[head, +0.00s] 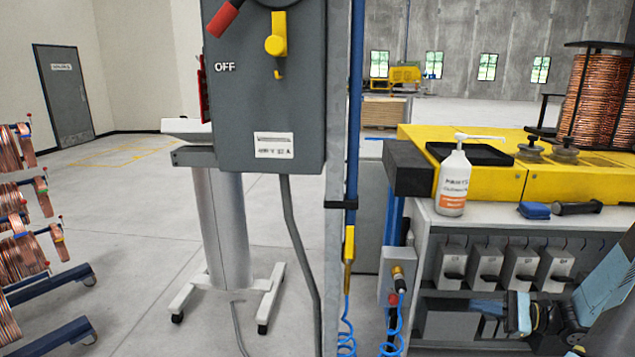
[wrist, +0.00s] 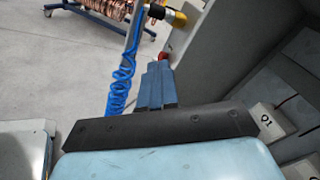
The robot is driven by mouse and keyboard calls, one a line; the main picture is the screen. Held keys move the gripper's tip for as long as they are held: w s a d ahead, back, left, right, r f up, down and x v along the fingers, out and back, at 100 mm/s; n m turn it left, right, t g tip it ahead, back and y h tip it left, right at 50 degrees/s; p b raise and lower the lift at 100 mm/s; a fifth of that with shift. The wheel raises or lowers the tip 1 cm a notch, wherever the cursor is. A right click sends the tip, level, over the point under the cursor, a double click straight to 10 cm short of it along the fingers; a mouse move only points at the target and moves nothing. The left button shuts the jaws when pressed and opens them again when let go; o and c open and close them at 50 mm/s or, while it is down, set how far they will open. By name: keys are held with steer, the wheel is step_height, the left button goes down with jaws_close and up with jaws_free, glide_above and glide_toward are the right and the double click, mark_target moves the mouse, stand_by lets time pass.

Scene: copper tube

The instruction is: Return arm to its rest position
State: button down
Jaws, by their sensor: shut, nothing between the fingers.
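My gripper (wrist: 158,66) shows in the wrist view with its two dark blue fingers closed together and nothing between them. The fingers point toward a coiled blue hose (wrist: 121,82) and a red fitting (wrist: 163,57), with no clear contact. In the head view my light blue arm (head: 606,290) comes in from the lower right. My gripper (head: 477,305) is low in front of the grey workbench (head: 430,232), below a row of grey bins. The arm's upper part is out of frame.
A grey switch box (head: 265,100) on a post stands in the centre. Racks of copper tube (head: 20,250) are at left. The floor between is mostly clear.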

steer(key=s+a+r+n+g+h, duration=0.5)
steer(key=a+r+n+g+h, duration=0.35)
steer(key=a+r, duration=0.5)
steer(key=s+a+r+n+t+h, duration=0.4)
steer(key=s+r+n+t+h, duration=0.3)
steer(key=s+r, duration=0.5)
steer(key=shift+r, duration=2)
steer(key=shift+n+h, duration=0.25)
